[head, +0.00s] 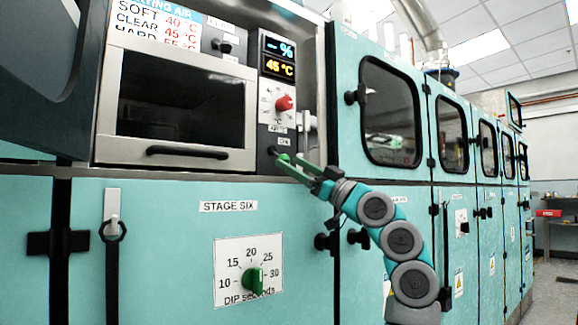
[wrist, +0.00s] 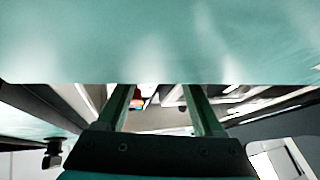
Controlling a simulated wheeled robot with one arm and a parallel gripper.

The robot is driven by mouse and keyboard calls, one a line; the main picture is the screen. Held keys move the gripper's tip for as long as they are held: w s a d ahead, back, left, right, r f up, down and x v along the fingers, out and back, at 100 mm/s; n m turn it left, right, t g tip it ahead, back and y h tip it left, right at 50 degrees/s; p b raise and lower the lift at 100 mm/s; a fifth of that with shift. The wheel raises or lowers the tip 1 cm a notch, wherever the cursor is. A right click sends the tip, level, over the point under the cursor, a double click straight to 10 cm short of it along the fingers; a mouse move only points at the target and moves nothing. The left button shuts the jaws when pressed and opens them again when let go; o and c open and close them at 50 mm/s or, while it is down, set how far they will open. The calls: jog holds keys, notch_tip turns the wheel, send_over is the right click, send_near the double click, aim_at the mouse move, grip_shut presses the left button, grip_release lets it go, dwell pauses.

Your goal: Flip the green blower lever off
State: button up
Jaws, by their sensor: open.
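My gripper (head: 290,160) is at the lower right corner of the stage six control panel, its two green fingers pointing up and left. In the wrist view my gripper (wrist: 158,92) shows its fingers apart, with no object clearly held between them. A small dark stub (head: 271,150) shows at the fingertips, under small white labels on the dark panel strip. I cannot tell whether it belongs to the blower lever. No separate green lever can be made out; the green fingers cover that spot. Whether the fingers touch anything is unclear.
A red knob (head: 285,103) sits above my gripper, below the display (head: 279,67). A windowed oven door (head: 175,153) is to the left. A green dial (head: 254,281) is on the teal front below. Teal cabinets with black handles (head: 356,95) stand to the right.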

jog(key=s+d, duration=0.7)
jog(key=d, duration=0.1)
jog(key=shift+d+b, duration=0.35)
jog(key=shift+d, duration=0.05)
